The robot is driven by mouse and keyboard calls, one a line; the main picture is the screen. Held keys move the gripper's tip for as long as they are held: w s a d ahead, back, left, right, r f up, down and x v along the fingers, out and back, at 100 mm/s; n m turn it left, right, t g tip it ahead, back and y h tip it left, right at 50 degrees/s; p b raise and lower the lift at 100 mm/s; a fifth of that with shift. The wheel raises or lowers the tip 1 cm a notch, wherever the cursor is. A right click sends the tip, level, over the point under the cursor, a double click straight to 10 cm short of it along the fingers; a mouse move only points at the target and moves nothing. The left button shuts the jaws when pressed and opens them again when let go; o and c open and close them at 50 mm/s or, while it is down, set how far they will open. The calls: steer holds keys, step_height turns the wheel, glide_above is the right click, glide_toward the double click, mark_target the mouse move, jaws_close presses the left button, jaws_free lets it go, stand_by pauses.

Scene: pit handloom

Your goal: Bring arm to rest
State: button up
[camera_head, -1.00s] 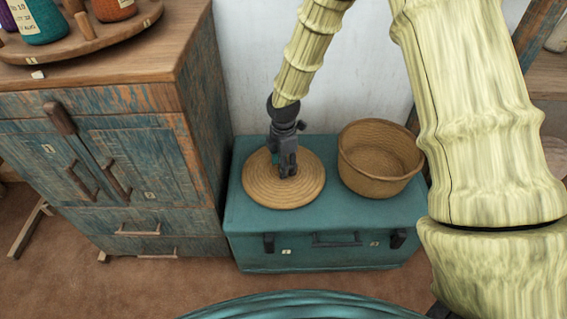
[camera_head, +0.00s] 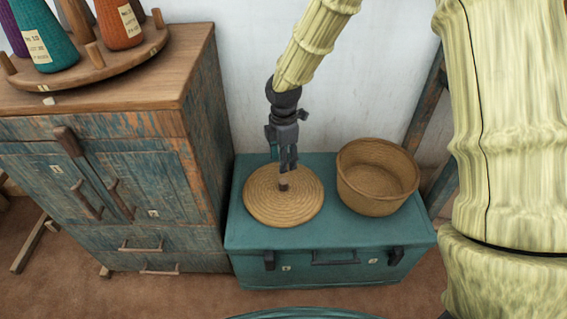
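My gripper (camera_head: 287,164) is dark grey and points down at the end of my pale segmented arm. It is above the small dark knob (camera_head: 284,186) of a round woven lid (camera_head: 262,208). The knob shows just below the fingertips, with little or no gap. The lid lies flat on the teal chest (camera_head: 330,238). The fingers are small and seen nearly edge-on, so their opening is unclear.
An open woven basket (camera_head: 376,190) stands on the chest, right of the lid. A worn blue-and-wood cabinet (camera_head: 165,185) stands at left, bearing a round wooden rack (camera_head: 95,67) with cones of thread. A white wall is behind.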

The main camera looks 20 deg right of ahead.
steer(key=shift+r, duration=0.35)
steer(key=shift+r, duration=0.1)
